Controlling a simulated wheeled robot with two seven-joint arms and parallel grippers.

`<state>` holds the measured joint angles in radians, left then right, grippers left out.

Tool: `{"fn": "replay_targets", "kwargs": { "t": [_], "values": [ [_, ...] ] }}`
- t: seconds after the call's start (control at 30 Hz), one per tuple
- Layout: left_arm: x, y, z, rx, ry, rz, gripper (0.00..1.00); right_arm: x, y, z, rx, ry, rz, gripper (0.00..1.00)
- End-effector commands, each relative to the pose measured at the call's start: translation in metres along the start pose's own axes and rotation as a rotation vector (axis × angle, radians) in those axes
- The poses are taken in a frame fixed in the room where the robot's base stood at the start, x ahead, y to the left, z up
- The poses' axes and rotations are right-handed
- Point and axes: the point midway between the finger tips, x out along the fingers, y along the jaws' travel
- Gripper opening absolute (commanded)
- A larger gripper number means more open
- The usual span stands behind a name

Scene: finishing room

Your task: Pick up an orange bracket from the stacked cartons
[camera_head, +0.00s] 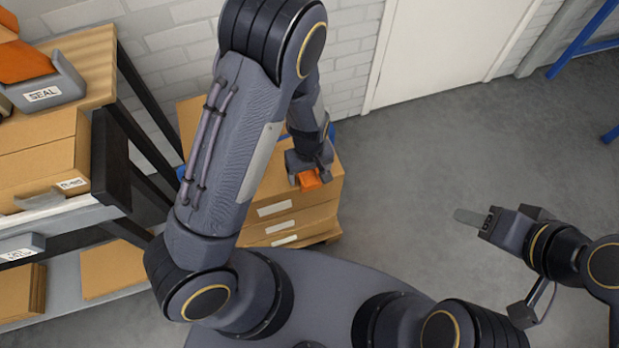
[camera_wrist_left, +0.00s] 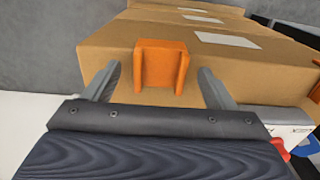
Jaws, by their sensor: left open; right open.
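Stacked cartons (camera_head: 290,218) stand against the wall, and their tops also show in the left wrist view (camera_wrist_left: 110,50). An orange U-shaped bracket (camera_wrist_left: 162,66) sits on the near part of the carton top; it also shows in the head view (camera_head: 310,180). My left gripper (camera_head: 308,170) is just over it, open. In the left wrist view its two fingers stand apart on either side of the bracket, with gaps on both sides. My right gripper (camera_head: 472,218) is open and empty over the floor.
At the left is a shelf with a carton (camera_head: 50,160) and a grey bin (camera_head: 48,82) labelled SEAL with orange contents. Black shelf posts stand close to my left arm. A white door (camera_head: 445,45) is at the back. Floor at the right (camera_head: 540,150) is clear.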

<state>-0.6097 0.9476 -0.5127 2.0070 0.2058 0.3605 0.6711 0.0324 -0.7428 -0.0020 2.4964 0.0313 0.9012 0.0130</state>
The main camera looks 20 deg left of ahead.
Motion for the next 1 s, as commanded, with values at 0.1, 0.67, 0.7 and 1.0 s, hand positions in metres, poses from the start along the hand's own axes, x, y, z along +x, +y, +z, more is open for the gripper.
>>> {"fn": "replay_targets", "kwargs": {
  "t": [0.1,0.67,0.7,1.0],
  "values": [
    [0.0092,0.0002,0.0002,0.0,0.0,0.001,0.78,0.0016,0.0007,0.0008,0.0,0.0,0.0,0.48],
    [0.0092,0.0003,0.0002,0.002,0.0,0.002,0.35,0.0013,0.0006,0.0007,0.0,0.0,0.0,0.48],
    [0.0092,0.0003,0.0002,0.002,0.0,0.002,0.31,0.0013,0.0006,0.0007,0.0,0.0,0.0,0.48],
    [0.0063,0.0006,0.0001,0.002,0.001,0.002,0.3,0.0008,0.0004,0.0004,0.0,0.0,0.0,0.48]
  ]
}}
